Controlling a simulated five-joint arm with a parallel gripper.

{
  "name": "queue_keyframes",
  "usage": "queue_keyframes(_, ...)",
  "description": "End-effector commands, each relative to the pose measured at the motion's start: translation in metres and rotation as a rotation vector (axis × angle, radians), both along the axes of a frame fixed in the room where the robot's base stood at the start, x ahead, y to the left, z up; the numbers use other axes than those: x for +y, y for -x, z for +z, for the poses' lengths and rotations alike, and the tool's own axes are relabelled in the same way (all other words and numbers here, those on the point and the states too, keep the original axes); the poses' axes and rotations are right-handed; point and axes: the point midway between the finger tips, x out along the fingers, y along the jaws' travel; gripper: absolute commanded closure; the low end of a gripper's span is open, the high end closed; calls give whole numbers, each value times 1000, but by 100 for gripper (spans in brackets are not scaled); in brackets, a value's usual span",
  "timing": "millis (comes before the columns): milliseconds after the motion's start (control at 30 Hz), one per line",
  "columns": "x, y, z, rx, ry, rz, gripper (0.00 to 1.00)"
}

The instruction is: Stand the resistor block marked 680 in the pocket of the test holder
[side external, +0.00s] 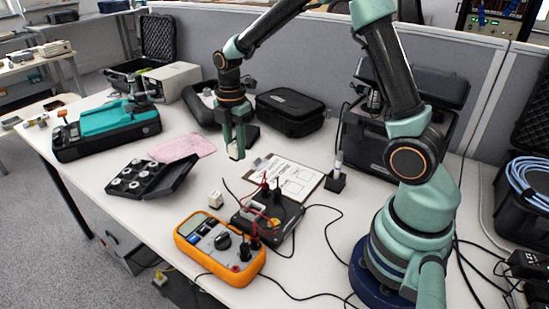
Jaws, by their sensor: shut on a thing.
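My gripper (237,147) points down above the middle of the table and is shut on a small white block (234,154). The block is held clear of the table, its marking too small to read. A second small white block (215,199) stands on the table, left of a dark box with red and black leads (246,222), which looks like the test holder. My gripper is behind and above that box, apart from it. Its pocket cannot be made out clearly at this size.
An orange multimeter (221,246) lies in front of the dark box. An open black case with round weights (150,180) and a pink cloth (176,147) are to the left. A clipboard with paper (287,178) and a small black stand (335,182) are to the right. Cables cross the front right.

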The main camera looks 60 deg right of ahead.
Motion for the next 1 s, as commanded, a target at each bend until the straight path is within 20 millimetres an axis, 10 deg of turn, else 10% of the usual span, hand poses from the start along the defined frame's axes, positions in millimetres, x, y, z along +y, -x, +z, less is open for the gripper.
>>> queue_keyframes(200, 0, -1, 55, -5, 0, 0, 100)
queue_keyframes(500, 2, 2, 87, 0, 0, 1, 100)
queue_keyframes(1000, 56, 75, 10, 4, 0, 8, 100)
